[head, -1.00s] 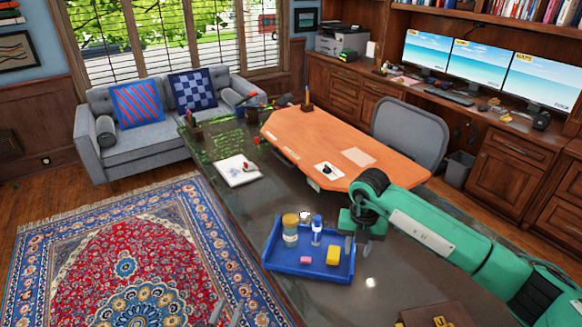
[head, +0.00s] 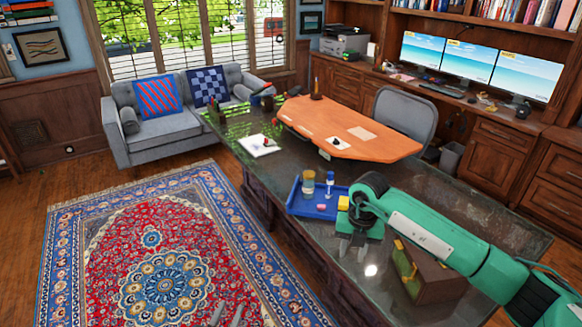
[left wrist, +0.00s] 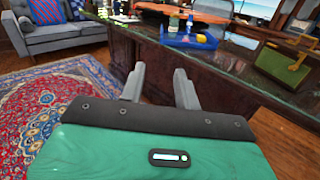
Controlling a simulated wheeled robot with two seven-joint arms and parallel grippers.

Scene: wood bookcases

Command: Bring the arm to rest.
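My right gripper (head: 352,248), on the green arm from the right, points down over the dark desk (head: 262,180), in front of the blue tray (head: 312,212). Its fingers look apart, with nothing seen between them. The tray holds a jar (head: 308,182), a small bottle (head: 329,184), a yellow block (head: 343,202) and a pink block (head: 321,207). The right arm partly covers the tray.
A brown box with yellowish trim (head: 432,275) stands on the desk below the right arm. A patterned rug (head: 200,270) lies left of the desk, with open floor. A grey sofa (head: 170,125) stands behind, and an office chair (head: 405,115) beyond the desk.

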